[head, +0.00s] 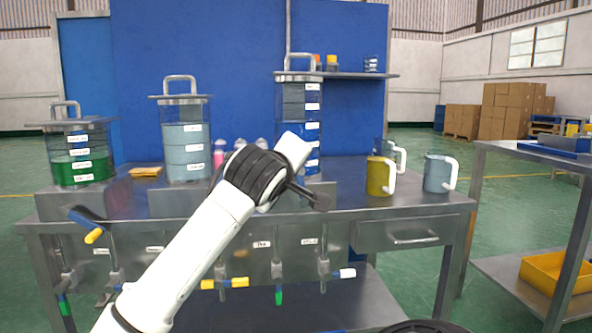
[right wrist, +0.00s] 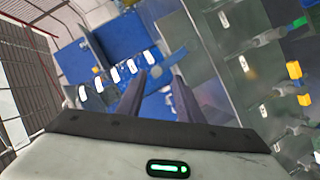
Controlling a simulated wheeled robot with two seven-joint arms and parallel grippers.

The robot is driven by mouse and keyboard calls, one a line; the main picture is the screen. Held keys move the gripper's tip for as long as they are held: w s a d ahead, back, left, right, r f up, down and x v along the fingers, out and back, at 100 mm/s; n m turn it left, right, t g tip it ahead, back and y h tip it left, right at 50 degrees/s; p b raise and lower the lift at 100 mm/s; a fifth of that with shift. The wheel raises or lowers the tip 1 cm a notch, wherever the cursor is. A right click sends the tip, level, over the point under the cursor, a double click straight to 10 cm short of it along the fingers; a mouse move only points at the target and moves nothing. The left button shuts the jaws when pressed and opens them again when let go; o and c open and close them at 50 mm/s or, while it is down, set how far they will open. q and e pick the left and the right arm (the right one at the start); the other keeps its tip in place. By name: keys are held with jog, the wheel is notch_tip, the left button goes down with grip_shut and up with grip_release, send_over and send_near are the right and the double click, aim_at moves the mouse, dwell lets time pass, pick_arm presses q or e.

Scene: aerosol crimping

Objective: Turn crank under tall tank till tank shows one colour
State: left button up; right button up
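The tall tank (head: 294,103) stands on the bench, clear-walled, with a lid, a handle and a column of white labels. Its upper part looks dark grey and its lower part bluer; my arm partly hides its base. Below it, crank shafts carry a green handle (head: 278,297) and a white handle (head: 347,273); their labels are too small to read. My left gripper (head: 308,196) is raised before the tank's base, apart from the cranks; its finger gap is unclear. My right gripper (right wrist: 160,78) is open and empty in the right wrist view, pointing toward the bench area.
A green-filled tank (head: 80,165) and a grey-blue tank (head: 186,150) stand left on the bench. Yellow crank handles (head: 240,282) stick out in front. A yellow mug (head: 378,177) and a grey-blue mug (head: 437,175) stand at the right. A side table (head: 530,155) is further right.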

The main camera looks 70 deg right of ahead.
jog(key=v, duration=0.5)
jog(key=shift+s+a+r, duration=0.1)
jog(key=shift+a, duration=0.2)
